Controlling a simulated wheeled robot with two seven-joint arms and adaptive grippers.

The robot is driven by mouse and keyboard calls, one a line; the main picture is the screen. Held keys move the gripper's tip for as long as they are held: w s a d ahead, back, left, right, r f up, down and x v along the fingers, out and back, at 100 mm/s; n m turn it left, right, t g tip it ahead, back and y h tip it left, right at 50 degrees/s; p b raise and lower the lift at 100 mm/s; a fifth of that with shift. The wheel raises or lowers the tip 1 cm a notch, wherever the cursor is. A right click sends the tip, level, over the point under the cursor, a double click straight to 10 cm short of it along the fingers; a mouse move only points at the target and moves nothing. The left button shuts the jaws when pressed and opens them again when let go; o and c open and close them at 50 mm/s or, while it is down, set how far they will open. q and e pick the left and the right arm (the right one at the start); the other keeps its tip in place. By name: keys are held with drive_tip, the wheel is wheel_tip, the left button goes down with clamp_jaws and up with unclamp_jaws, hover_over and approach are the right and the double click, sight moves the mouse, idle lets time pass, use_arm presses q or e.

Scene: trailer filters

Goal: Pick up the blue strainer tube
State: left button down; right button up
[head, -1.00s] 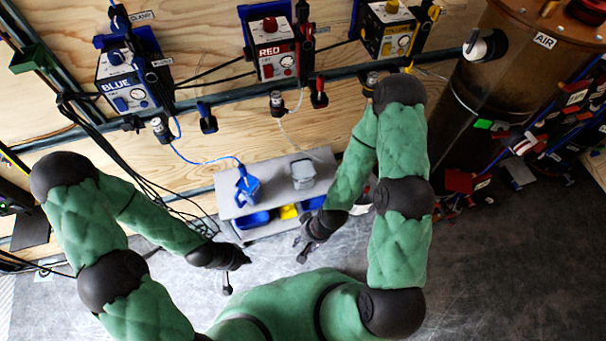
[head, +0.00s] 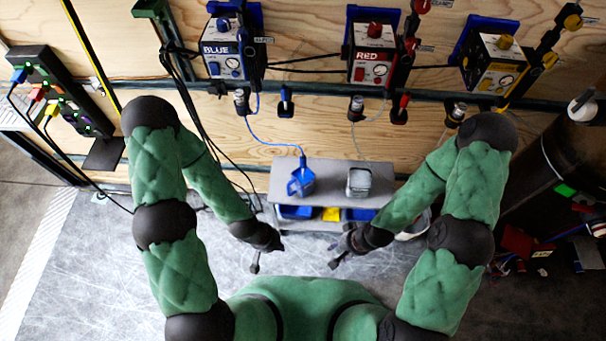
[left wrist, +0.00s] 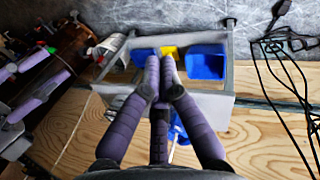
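A blue handled piece (head: 300,180) with a blue hose stands on the grey cart's top (head: 330,172). Another blue-topped piece (head: 286,98) hangs on the wall rail below the BLUE and RED boxes. I cannot tell for certain which is the strainer tube. My left gripper (head: 276,244) is in front of the cart, apart from both. In the left wrist view its purple fingers (left wrist: 160,62) meet at the tips with nothing seen between them; part of a blue piece (left wrist: 177,128) shows behind them. My right gripper (head: 343,244) is at the cart's front right; its fingers are too small to read.
A grey container (head: 359,182) stands on the cart top. Blue bins (head: 297,212) and a yellow bin (head: 331,214) are below. BLUE (head: 226,55), RED (head: 371,58) and yellow (head: 493,65) boxes hang on the wall. Dark cables run down left of the cart.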

use_arm(q)
drive_tip(key=c, duration=1.7)
unclamp_jaws()
drive_tip(key=o, duration=0.5)
drive_tip(key=shift+w, duration=0.35)
drive_tip(key=o, duration=0.5)
drive_tip(key=w+m+t+p, duration=0.1)
drive_tip(key=w+t, duration=0.1)
drive_tip(key=w, duration=0.1)
drive_tip(key=w+d+r+m+t+p, duration=0.1)
drive_tip(key=w, duration=0.3)
drive_tip(key=w+t+p, duration=0.2)
drive_tip(key=w, duration=0.2)
drive_tip(key=shift+d+r+m+t+y, duration=0.3)
drive_tip(key=shift+r+m, duration=0.1)
drive_tip(key=shift+c, duration=0.2)
drive_tip(key=m+t+p, duration=0.3)
drive_tip(key=t+p, duration=0.1)
drive_tip(key=t, duration=0.3)
approach(304, 164)
drive_tip(key=b+x, duration=0.1)
drive_tip(key=x, duration=0.5)
drive_tip(key=shift+r, duration=0.1)
drive_tip(key=shift+b+x, duration=1.1)
drive_tip(key=shift+x, duration=1.45)
